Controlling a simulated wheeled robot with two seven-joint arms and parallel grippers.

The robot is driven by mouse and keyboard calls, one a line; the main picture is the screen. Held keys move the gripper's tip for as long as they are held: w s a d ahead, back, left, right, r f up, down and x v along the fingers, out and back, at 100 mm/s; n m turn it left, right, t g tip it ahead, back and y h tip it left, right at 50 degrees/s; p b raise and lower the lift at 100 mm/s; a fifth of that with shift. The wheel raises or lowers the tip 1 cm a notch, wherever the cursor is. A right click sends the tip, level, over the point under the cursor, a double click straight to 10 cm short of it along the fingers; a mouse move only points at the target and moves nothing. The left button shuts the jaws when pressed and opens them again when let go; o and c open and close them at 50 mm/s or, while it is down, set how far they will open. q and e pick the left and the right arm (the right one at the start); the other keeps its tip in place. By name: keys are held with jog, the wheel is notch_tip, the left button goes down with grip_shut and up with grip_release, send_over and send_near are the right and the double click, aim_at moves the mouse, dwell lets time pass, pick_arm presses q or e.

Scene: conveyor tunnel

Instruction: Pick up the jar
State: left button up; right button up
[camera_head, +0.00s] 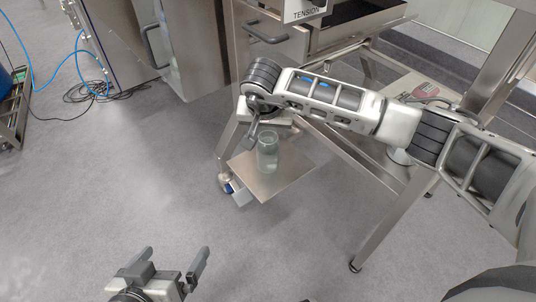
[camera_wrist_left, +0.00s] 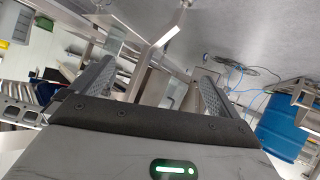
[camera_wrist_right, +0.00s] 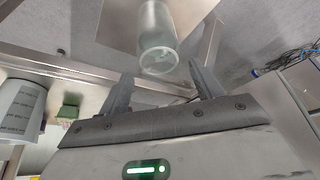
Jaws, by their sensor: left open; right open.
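The jar (camera_head: 267,157) is clear glass and stands upright on a small square metal shelf (camera_head: 292,188) low on the steel frame. My right gripper (camera_head: 262,128) is just above it in the head view, its fingers partly hidden by my own arm. In the right wrist view the jar (camera_wrist_right: 157,36) lies just beyond my two spread fingertips (camera_wrist_right: 160,70), roughly centred between them. The fingers are empty; whether either touches the jar is not clear. My left gripper (camera_head: 171,256) is open and empty over the floor at the bottom of the head view, away from the jar.
Steel frame legs (camera_head: 388,222) stand right of the shelf. A drawer cabinet (camera_head: 274,48) rises behind it. A small white and blue object (camera_head: 238,192) is at the shelf's left edge. Cables (camera_head: 95,91) lie on the floor at upper left.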

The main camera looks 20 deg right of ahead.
grip_shut()
jog(key=shift+r, duration=0.1)
jog(key=shift+r, duration=0.6)
pick_arm(q)
jog(key=shift+s+a+f+g+y+p, duration=0.15)
jog(key=shift+a+f+g+p, duration=0.15)
jog(key=shift+p, duration=0.25)
jog(key=shift+a+f+g+y+p, duration=0.1)
jog(key=shift+f+g+y+p, duration=0.1)
jog(key=shift+f+p, duration=0.25)
pick_arm(e)
jog(key=s+a, duration=0.4)
jog(key=s, duration=0.4)
jog(key=s+a, duration=0.3)
jog(key=s, duration=0.5)
jog(key=shift+s+a, duration=0.15)
jog(key=shift+a, duration=0.2)
pick_arm(q)
jog(key=shift+d+r, duration=0.1)
